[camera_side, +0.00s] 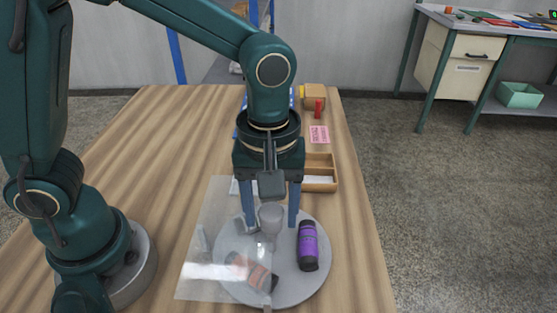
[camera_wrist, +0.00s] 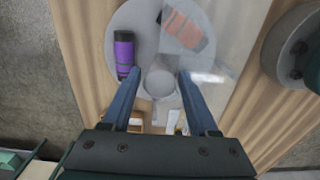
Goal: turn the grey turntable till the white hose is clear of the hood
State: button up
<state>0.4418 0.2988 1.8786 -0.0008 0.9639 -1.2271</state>
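The grey turntable (camera_side: 308,286) lies flat on the wooden table; it also shows in the wrist view (camera_wrist: 127,17). A clear pane (camera_side: 205,262), perhaps the hood, overlaps its left part in the side view. Behind the pane is a dark item with an orange label (camera_side: 258,277), also in the wrist view (camera_wrist: 184,30). A purple and black bottle (camera_side: 307,246) lies or stands uncovered at the turntable's right. A small grey cup (camera_side: 270,217) is on the turntable. My gripper (camera_side: 271,226) is open above it, fingers either side of the cup. I cannot make out a white hose.
A wooden tray with compartments (camera_side: 321,172) is behind the turntable. A pink card (camera_side: 319,134), a red item (camera_side: 319,108) and a yellow and brown box (camera_side: 314,95) lie further back. Bare table (camera_side: 150,150) is free at the left. The table's edge is close to the right.

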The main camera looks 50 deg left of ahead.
grip_shut()
dwell(1.2)
